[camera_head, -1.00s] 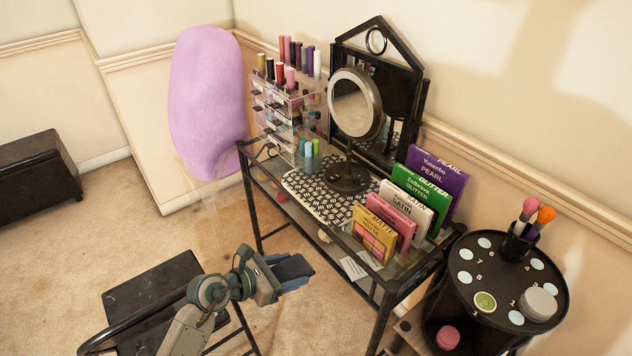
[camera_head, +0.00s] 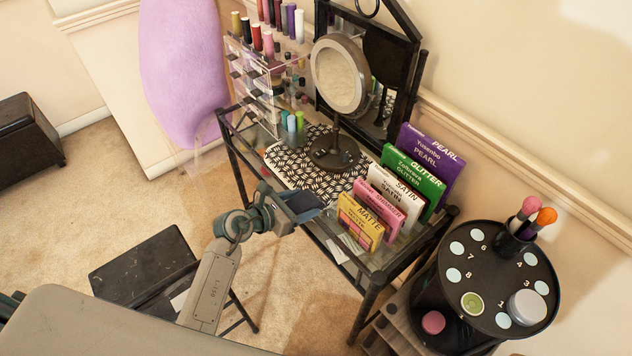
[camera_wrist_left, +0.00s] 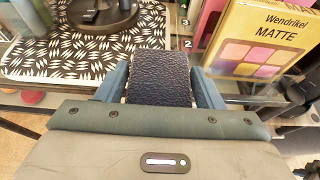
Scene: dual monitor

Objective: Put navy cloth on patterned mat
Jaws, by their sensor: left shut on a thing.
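The navy cloth (camera_head: 303,204) is held between the fingers of my left gripper (camera_head: 290,207), which is shut on it. In the left wrist view the cloth (camera_wrist_left: 160,78) shows as a dark textured piece between the two blue-grey fingers. The patterned mat (camera_head: 285,165), black and white, lies on the glass table, behind and slightly left of the cloth. In the wrist view the mat (camera_wrist_left: 60,58) lies beyond and left of the cloth, and the cloth's far end overlaps it in the picture. My right gripper is not in view.
A round mirror (camera_head: 338,75) stands with its base on the mat. A clear drawer organiser (camera_head: 255,85) is at the mat's far left. Upright palette boxes, with the yellow one (camera_head: 360,222) nearest, stand right of the mat. A round black stand (camera_head: 497,280) is at the right.

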